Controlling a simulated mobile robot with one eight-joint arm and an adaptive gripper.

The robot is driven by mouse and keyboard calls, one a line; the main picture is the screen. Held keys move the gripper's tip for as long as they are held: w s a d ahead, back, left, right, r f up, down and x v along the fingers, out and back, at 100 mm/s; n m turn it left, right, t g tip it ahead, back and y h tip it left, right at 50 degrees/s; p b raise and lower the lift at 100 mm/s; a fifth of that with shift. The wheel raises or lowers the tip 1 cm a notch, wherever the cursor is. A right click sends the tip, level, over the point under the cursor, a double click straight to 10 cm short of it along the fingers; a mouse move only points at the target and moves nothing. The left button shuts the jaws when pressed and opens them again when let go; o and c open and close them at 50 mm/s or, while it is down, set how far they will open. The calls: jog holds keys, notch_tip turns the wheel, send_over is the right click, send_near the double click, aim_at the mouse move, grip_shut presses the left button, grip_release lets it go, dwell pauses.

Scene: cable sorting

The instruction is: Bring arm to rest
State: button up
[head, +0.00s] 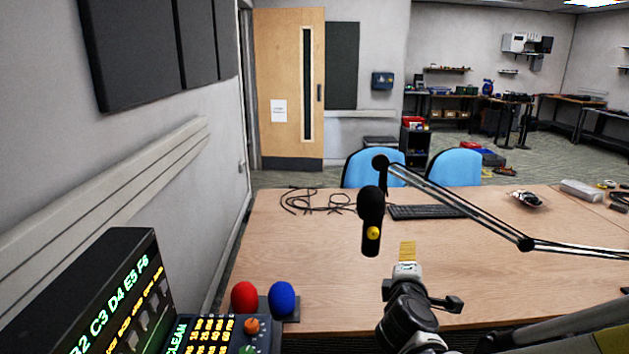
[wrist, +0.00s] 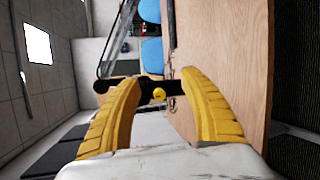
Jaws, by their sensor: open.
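My gripper (head: 407,251) is raised in front of the wooden desk (head: 300,265), with its yellow fingers pointing away from the head camera. In the wrist view, which is turned on its side, my gripper (wrist: 161,78) is open, its two curved yellow fingers apart. Nothing is held between them. A black microphone (head: 370,208) with a yellow spot hangs from a boom arm, left of my gripper in the head view. The microphone (wrist: 174,87) shows beyond and between the fingers in the wrist view. Black cables (head: 300,203) lie loosely at the desk's far left.
The boom arm (head: 455,204) crosses above the desk to the right. A keyboard (head: 425,212) lies behind it. Two blue chairs (head: 455,167) stand beyond the desk.

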jog(key=s+a+f+m+g+y, duration=0.1)
jog(key=s+a+m+g+y, duration=0.1)
jog(key=s+m, duration=0.6)
jog(key=s+a+f+m+g+y, duration=0.2)
jog(key=s+m+g, duration=0.3)
jog(key=s, duration=1.1)
jog(key=m+y, duration=0.1)
jog(key=m, duration=0.2)
jog(key=shift+s+a+f, duration=0.15)
jog(key=shift+a, duration=0.05)
